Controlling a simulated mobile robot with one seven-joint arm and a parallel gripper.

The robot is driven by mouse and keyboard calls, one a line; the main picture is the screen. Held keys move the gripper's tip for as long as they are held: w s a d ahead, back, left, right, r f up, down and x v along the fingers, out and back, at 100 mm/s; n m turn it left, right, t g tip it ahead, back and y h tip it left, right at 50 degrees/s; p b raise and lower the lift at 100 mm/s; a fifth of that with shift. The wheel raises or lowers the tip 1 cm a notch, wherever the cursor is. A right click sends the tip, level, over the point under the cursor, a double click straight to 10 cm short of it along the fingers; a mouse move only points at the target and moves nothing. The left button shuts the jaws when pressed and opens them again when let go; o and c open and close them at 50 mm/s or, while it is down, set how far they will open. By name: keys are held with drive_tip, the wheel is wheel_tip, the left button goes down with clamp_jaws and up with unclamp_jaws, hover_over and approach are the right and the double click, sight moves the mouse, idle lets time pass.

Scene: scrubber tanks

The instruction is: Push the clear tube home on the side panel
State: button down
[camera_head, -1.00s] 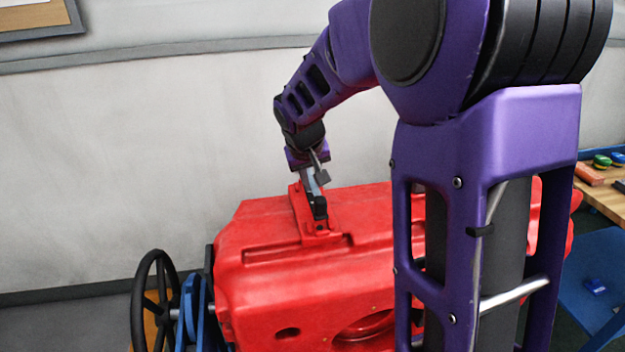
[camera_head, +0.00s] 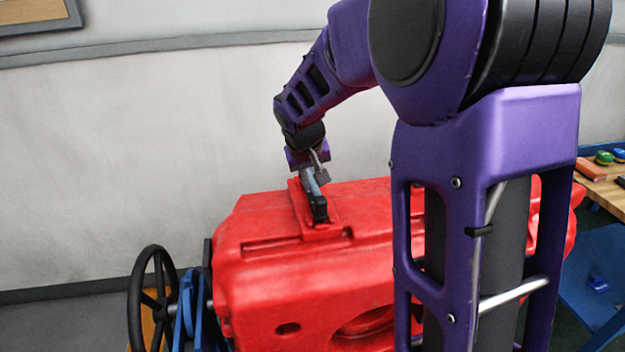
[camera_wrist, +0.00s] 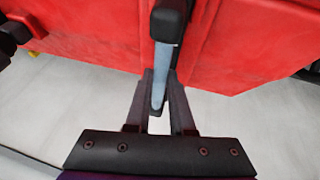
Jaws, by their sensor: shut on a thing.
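The clear tube (camera_wrist: 162,68) looks pale blue-grey in the wrist view. It runs from a black fitting (camera_wrist: 168,20) on the red tank down between my fingers. In the head view the tube (camera_head: 309,182) stands above the black fitting (camera_head: 319,209), on a raised red panel (camera_head: 322,232) of the tank. My gripper (camera_wrist: 160,76) is shut on the tube, below the fitting in the wrist picture. It also shows in the head view (camera_head: 314,178). The joint between tube and fitting is too small to judge how far in it sits.
The red tank (camera_head: 262,285) fills the middle of the head view. A black handwheel (camera_head: 135,300) and blue stand (camera_head: 186,310) are at its left. A wooden bench (camera_head: 600,190) with small items is at the right. A pale wall stands behind.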

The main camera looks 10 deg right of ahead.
drive_tip(key=shift+f+b, duration=0.4)
drive_tip(key=shift+b, duration=0.1)
drive_tip(key=shift+f+b, duration=0.4)
drive_tip(key=shift+f, duration=0.05)
idle(0.5)
drive_tip(key=shift+r, duration=0.2)
idle(0.4)
drive_tip(key=shift+c, duration=1.1)
unclamp_jaws()
drive_tip(key=shift+p+v, duration=1.05)
drive_tip(key=shift+v, duration=1.2)
